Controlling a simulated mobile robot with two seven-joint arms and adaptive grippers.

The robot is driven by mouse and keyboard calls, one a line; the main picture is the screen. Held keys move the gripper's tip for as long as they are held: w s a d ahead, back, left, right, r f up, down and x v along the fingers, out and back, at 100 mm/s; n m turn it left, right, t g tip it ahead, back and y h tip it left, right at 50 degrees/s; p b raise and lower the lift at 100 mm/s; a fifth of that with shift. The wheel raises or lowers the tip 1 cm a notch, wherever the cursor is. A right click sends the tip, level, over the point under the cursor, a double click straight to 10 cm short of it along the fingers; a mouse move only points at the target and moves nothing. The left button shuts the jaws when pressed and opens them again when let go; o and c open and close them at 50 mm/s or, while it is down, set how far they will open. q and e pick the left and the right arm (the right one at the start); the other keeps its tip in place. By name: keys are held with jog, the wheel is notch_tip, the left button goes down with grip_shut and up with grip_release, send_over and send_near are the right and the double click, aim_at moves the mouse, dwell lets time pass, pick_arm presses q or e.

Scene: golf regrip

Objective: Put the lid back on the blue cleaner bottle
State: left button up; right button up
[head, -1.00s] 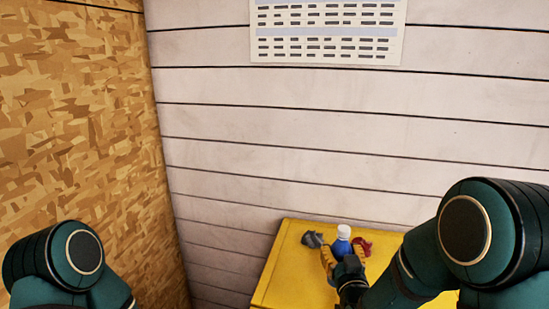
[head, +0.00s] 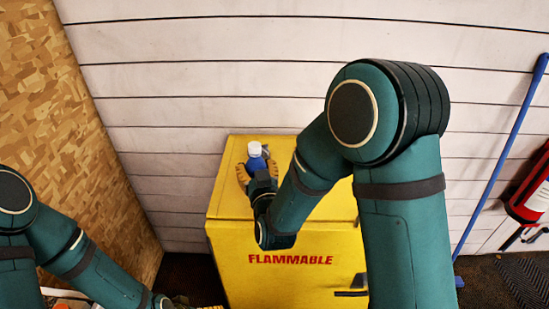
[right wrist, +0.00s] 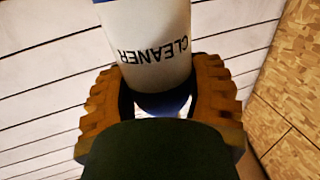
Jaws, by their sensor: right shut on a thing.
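The blue cleaner bottle (head: 257,163) is upright at the yellow cabinet's top, with a white top (head: 254,148); I cannot tell whether that white part is the lid. My right gripper (head: 257,174) is shut on the bottle, its tan ridged fingers on both sides. In the right wrist view the bottle (right wrist: 150,50) shows a white label reading CLEANER upside down, between the fingers (right wrist: 165,100). I cannot tell whether its base touches the cabinet. No separate lid shows. My left arm is at the lower left; its gripper is outside the view.
The yellow cabinet (head: 285,280) is marked FLAMMABLE, and my right arm hides part of its top. A slatted wall stands close behind it. A blue pole (head: 500,160) and a red extinguisher (head: 537,190) are at the right. A chipboard wall (head: 50,120) is at the left.

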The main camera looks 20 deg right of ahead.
jog(key=s+a, duration=0.2)
jog(key=a, duration=0.8)
jog(key=shift+s, duration=0.2)
